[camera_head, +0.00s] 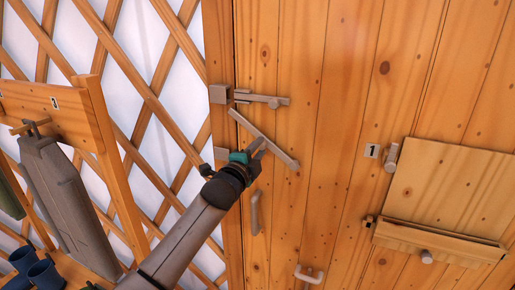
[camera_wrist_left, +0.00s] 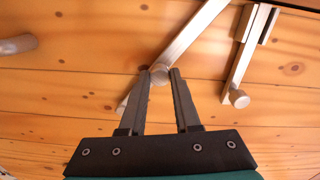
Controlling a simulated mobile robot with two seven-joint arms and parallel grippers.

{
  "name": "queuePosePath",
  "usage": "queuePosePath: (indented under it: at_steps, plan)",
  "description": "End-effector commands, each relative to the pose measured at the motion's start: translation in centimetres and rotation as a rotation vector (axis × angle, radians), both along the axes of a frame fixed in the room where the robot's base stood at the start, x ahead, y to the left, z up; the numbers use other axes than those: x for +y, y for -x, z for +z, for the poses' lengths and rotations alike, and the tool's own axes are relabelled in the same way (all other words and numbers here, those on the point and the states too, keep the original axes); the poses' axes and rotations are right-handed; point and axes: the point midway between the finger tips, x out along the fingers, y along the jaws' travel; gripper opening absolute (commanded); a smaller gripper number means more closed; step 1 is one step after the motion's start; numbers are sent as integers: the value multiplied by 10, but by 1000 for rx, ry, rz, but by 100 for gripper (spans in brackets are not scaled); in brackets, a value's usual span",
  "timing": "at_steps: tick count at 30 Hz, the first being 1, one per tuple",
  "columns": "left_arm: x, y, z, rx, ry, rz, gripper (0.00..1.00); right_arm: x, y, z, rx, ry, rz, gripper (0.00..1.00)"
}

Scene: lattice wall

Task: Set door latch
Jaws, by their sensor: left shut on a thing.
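The door latch is a grey bar (camera_head: 278,150) that lies diagonally across the wooden door, sloping down to the right. It also shows in the left wrist view (camera_wrist_left: 195,35) with a round knob (camera_wrist_left: 159,76) on it. My left gripper (camera_head: 258,149) reaches the bar from below. In the left wrist view, its two dark fingers (camera_wrist_left: 160,73) are closed on the knob, one on either side. Above the bar, a grey sliding bolt (camera_head: 262,99) lies horizontally near a bracket on the door frame (camera_head: 219,94). My right gripper is in neither view.
A vertical handle (camera_head: 256,212) and a lower handle (camera_head: 308,275) sit on the door below the latch. A hatch (camera_head: 455,190) with a ledge is at right. At left are a lattice wall (camera_head: 150,80) and a rack (camera_head: 110,150) with hanging items.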

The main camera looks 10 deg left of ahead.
Motion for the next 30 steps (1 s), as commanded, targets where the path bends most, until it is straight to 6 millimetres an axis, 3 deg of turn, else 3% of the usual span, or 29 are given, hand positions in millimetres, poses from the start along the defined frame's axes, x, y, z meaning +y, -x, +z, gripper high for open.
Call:
queuePosePath:
  at_steps: [8, 9, 17, 30]
  plan:
    - [-1, 0, 3, -9, -3, -3, 0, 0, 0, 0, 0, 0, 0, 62]
    - [-1, 0, 4, -9, -3, -3, 32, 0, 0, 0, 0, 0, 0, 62]
    - [-1, 0, 2, -6, -2, -2, 61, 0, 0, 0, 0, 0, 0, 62]
    - [1, 8, 1, -4, -2, -1, 61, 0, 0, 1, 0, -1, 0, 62]
